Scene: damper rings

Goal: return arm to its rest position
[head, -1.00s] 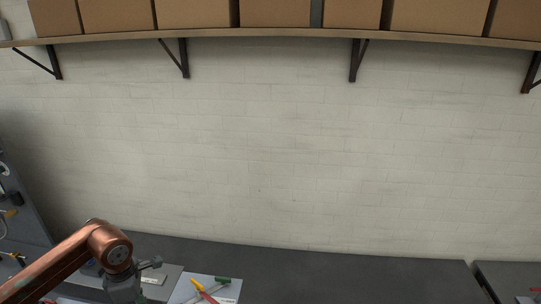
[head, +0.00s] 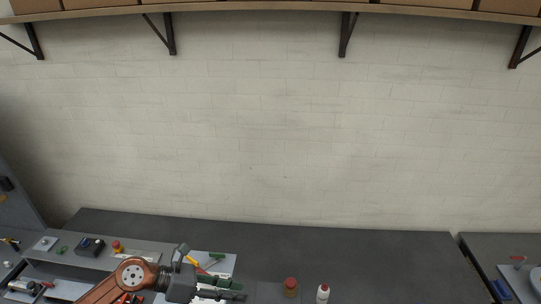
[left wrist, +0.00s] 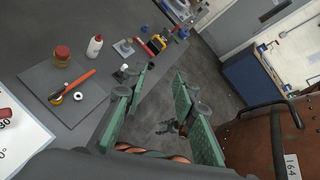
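My left arm comes in from the lower left in the head view. Its gripper (head: 238,291) is low over the grey bench (head: 330,240), pointing right. In the left wrist view its green-padded fingers (left wrist: 164,88) stand apart with nothing between them; floor shows through the gap. My right gripper is not identifiable in either view.
A red-capped jar (head: 290,287) and a white bottle (head: 323,293) stand right of the gripper. A grey mat (left wrist: 40,78) holds an orange-handled tool (left wrist: 78,82) and a white ring (left wrist: 78,96). A shelf (head: 250,11) runs along the wall.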

